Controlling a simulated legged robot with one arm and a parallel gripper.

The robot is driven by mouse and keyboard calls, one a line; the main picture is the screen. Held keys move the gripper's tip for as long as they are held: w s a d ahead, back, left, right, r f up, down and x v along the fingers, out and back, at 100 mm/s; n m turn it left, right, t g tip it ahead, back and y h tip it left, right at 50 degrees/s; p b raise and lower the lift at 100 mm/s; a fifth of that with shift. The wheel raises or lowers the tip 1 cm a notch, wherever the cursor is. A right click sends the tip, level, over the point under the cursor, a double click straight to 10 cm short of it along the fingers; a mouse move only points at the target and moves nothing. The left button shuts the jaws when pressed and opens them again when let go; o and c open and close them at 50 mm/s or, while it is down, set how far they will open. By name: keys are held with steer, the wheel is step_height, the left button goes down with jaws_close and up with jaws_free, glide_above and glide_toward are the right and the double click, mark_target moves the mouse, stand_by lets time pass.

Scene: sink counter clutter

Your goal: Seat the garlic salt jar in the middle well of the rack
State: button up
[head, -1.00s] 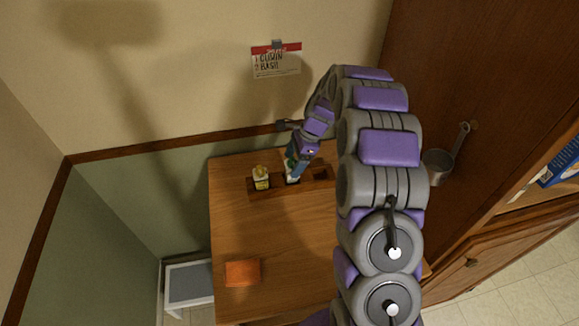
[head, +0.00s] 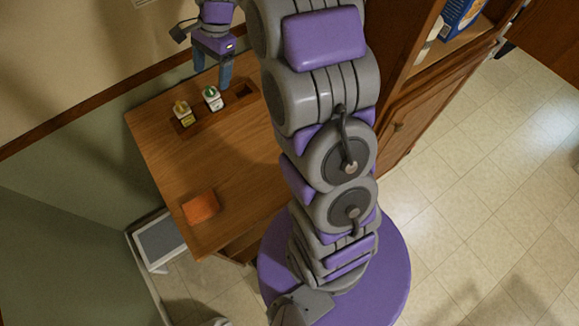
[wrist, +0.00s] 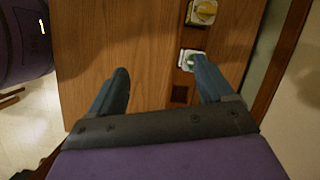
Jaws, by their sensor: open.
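The dark wooden rack (head: 228,108) stands near the back of the wooden table. A white jar with a green cap (head: 212,98) stands upright in its middle well; it also shows in the wrist view (wrist: 192,61). A jar with a yellow cap (head: 184,115) stands in the left well, and shows at the top of the wrist view (wrist: 203,12). The right well (head: 245,91) is empty. I cannot read either label to tell which is the garlic salt. My gripper (head: 212,71) is open and empty above the rack, apart from the jars. Its two fingers spread in the wrist view (wrist: 160,70).
An orange cloth-like item (head: 201,207) lies near the table's front left. The middle of the table is clear. A wooden cabinet (head: 405,120) with a blue box (head: 460,17) stands to the right. A wall runs behind the table.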

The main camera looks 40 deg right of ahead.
steer(key=s+a+r+n+h, duration=0.1)
steer(key=s+r+n, duration=0.25)
steer(key=s, duration=0.55)
steer(key=s+a+r+n+h, duration=0.15)
steer(key=s+n, duration=0.25)
steer(key=s, duration=0.4)
steer(key=s+d+n+g+h, duration=0.1)
steer(key=s+n, duration=0.5)
steer(key=s, duration=1.3)
steer(key=shift+d+n, duration=0.3)
steer(key=shift+n, duration=0.05)
steer(key=shift+f, duration=0.15)
step_height(320, 180, down, 3)
steer(key=b, duration=0.3)
steer(key=shift+w, duration=0.1)
